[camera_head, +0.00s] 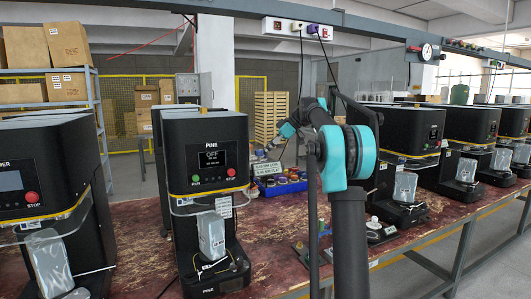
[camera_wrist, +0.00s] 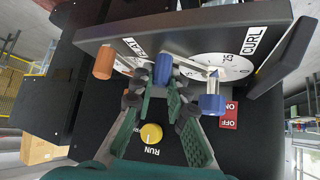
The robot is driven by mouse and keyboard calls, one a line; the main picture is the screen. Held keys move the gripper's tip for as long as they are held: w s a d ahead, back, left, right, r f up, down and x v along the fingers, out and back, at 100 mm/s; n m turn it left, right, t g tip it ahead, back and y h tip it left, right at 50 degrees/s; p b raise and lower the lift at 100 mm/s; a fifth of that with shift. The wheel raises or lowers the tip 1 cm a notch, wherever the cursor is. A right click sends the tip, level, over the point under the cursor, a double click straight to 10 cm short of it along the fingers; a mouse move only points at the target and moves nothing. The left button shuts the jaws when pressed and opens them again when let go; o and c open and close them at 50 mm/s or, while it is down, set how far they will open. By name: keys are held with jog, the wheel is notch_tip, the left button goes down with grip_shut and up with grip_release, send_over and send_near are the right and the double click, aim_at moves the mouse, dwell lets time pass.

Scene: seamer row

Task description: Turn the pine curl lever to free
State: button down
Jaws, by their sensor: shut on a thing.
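The pine seamer (camera_head: 207,130) is a black machine with a lit display reading OFF, a green RUN and a red STOP button. I cannot tell for certain which is the curl lever; no free mark is readable.
In the wrist view an orange knob (camera_wrist: 103,62) is left of the fingers. A yellow RUN knob (camera_wrist: 151,133) lies between them, and a red ON/OFF switch (camera_wrist: 229,115) is to the right. A blue crate (camera_head: 280,186) stands behind the seamer. Other seamers line the bench.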

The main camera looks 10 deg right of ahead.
jog(key=c, duration=1.5)
grip_release()
jog(key=v, duration=1.2)
jog(key=shift+w, duration=0.1)
